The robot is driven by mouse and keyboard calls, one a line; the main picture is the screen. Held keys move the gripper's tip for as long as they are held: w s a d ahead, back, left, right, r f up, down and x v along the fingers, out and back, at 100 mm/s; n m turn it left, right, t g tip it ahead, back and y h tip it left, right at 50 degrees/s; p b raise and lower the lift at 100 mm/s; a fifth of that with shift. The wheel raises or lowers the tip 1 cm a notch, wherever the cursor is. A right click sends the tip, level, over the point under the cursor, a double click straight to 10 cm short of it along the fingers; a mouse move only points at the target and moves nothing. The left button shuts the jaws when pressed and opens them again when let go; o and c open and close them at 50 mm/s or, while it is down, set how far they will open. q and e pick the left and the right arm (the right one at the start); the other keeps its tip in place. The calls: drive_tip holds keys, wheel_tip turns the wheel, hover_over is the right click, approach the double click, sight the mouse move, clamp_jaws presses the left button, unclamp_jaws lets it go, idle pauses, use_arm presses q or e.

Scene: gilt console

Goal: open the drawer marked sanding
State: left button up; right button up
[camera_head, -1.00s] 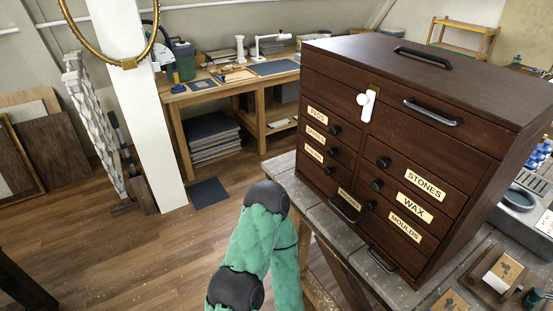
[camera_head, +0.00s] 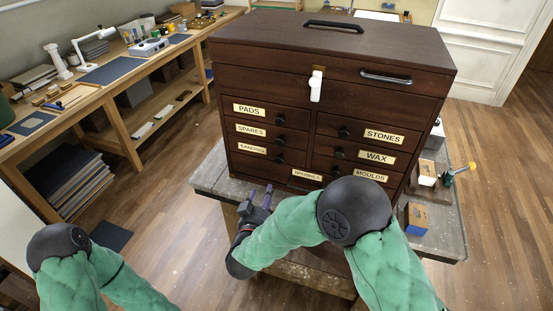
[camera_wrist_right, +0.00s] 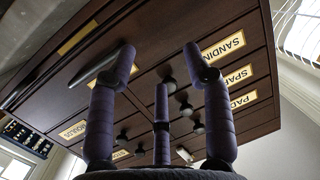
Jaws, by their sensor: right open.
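The drawer marked SANDING (camera_head: 262,149) is the lowest on the left of the dark wooden chest (camera_head: 335,75), under SPARES and PADS. It looks shut flush, with a round black knob (camera_head: 280,159) at its right. My right gripper (camera_head: 257,200) is open and empty, in front of and below this drawer, fingers towards the chest. In the right wrist view the SANDING label (camera_wrist_right: 223,46) lies just beyond one finger, and the knob (camera_wrist_right: 168,82) shows between the spread purple fingers (camera_wrist_right: 160,60), apart from them. My left arm shows at lower left; its gripper is out of frame.
The BRUSHES drawer with a bar handle (camera_head: 306,175) is low in the middle. STONES, WAX and MOULDS drawers are on the right. A white latch (camera_head: 316,86) hangs on the front. The chest stands on a grey bench (camera_head: 212,172); small items lie at its right.

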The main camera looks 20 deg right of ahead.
sight(279, 161)
wheel_tip(279, 161, up, 7)
drive_tip(key=s+m+h, duration=0.2)
drive_tip(key=s+h, duration=0.1)
drive_tip(key=x, duration=0.3)
drive_tip(key=b+x, duration=0.1)
drive_tip(key=x, duration=0.7)
drive_tip(key=shift+d+r+b, duration=0.1)
drive_tip(key=shift+r+b, duration=0.2)
clamp_jaws()
